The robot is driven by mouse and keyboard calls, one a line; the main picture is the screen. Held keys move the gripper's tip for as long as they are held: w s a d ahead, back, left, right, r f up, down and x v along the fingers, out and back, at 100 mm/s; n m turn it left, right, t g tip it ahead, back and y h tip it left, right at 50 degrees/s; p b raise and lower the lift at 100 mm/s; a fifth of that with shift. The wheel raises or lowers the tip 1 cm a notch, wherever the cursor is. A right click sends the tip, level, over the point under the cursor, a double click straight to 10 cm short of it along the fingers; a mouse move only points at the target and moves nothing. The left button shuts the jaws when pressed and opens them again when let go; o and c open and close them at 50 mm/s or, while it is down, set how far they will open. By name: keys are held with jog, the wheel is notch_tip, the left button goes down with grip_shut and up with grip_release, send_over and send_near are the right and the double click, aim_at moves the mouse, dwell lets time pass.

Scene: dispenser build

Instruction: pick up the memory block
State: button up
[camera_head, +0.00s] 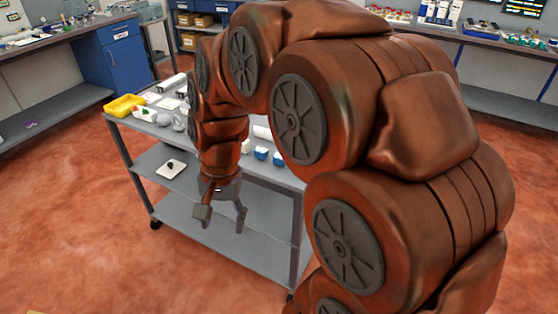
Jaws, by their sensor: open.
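My gripper (221,216) hangs from the copper-coloured arm in front of the grey cart (270,172), fingers down, spread apart and empty. It appears over the cart's lower shelves in the picture. I cannot tell for sure which thing is the memory block. Small blue-and-white blocks, a left one (261,153) and a right one (278,158), sit on the cart's top to the right of my arm. A small white piece (245,146) is just left of them. My arm hides the middle of the cart's top.
A yellow tray (124,105) and several white and grey items stand at the top's left end. A light plate with a dark knob (171,168) lies on the middle shelf. The bottom shelf (215,232) looks empty. Benches and blue cabinets (125,62) stand behind.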

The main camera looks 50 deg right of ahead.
jog(key=w+d+m+t, duration=0.1)
jog(key=w+d+m, duration=0.6)
jog(key=w+d, duration=0.1)
jog(key=m+t+b, duration=0.1)
jog(key=m+t, duration=0.2)
jog(key=m, duration=1.2)
send_over(279, 156)
jog(key=s, duration=0.2)
jog(key=f, duration=0.5)
jog(key=shift+d+f, duration=0.1)
jog(key=shift+d, duration=0.3)
jog(key=shift+d+f, duration=0.1)
jog(key=shift+f, duration=0.05)
jog(key=shift+m, duration=0.3)
jog(key=shift+p+x, duration=1.2)
jog(key=shift+x, duration=2.55)
jog(key=c, duration=1.1)
